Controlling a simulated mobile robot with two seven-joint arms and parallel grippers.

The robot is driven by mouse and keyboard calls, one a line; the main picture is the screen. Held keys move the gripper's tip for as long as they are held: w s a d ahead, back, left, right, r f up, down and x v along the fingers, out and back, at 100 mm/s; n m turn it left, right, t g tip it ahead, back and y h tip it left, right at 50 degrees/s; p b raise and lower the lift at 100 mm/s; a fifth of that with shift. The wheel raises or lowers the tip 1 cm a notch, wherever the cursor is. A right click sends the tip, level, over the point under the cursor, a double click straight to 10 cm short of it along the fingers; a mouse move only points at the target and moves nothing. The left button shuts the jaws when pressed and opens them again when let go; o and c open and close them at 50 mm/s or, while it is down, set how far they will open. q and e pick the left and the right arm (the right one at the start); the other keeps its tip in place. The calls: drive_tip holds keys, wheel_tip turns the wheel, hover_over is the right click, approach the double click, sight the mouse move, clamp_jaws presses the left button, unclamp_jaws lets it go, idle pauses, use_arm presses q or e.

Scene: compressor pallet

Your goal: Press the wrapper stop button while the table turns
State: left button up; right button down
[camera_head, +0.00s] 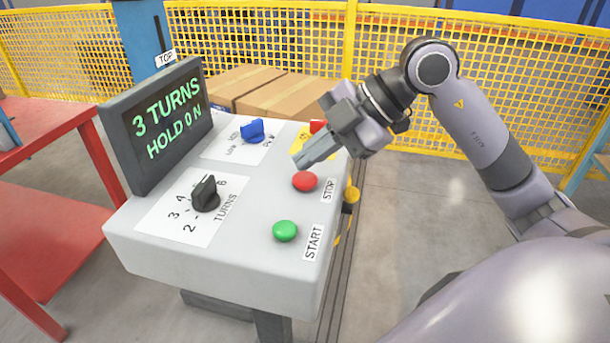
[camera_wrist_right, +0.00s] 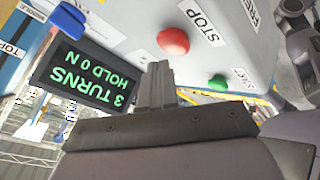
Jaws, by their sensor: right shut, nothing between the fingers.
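The red stop button (camera_head: 305,181) sits on the grey control panel (camera_head: 262,205), beside a STOP label. It also shows in the right wrist view (camera_wrist_right: 173,41), beyond my fingers. My right gripper (camera_head: 299,161) is shut and empty. Its fingertips are just behind and above the stop button in the head view, and they look apart from it. The gripper also shows in the right wrist view (camera_wrist_right: 157,68). The display (camera_head: 165,115) reads "3 TURNS" and "HOLD 0 N". The turning table itself cannot be made out. My left gripper is not in view.
A green start button (camera_head: 285,231), a black turns knob (camera_head: 205,195) and a blue knob (camera_head: 252,131) share the panel. Cardboard boxes (camera_head: 290,97) stand behind it. A yellow mesh fence (camera_head: 440,60) closes the back. A red table (camera_head: 50,150) is at the left.

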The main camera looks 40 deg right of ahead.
sight(312, 179)
drive_tip(key=shift+f, duration=0.1)
drive_tip(key=shift+f+b, duration=0.3)
drive_tip(key=shift+f, duration=0.05)
drive_tip(key=shift+f+b, duration=0.45)
drive_tip(key=shift+f, duration=0.1)
idle(0.6)
drive_tip(key=shift+r, duration=0.1)
drive_tip(key=shift+r+p, duration=0.85)
drive_tip(key=shift+p, duration=0.1)
wheel_tip(312, 179, up, 5)
drive_tip(key=p, duration=0.4)
drive_tip(key=shift+r+p, duration=0.1)
drive_tip(key=shift+p, duration=0.3)
idle(0.5)
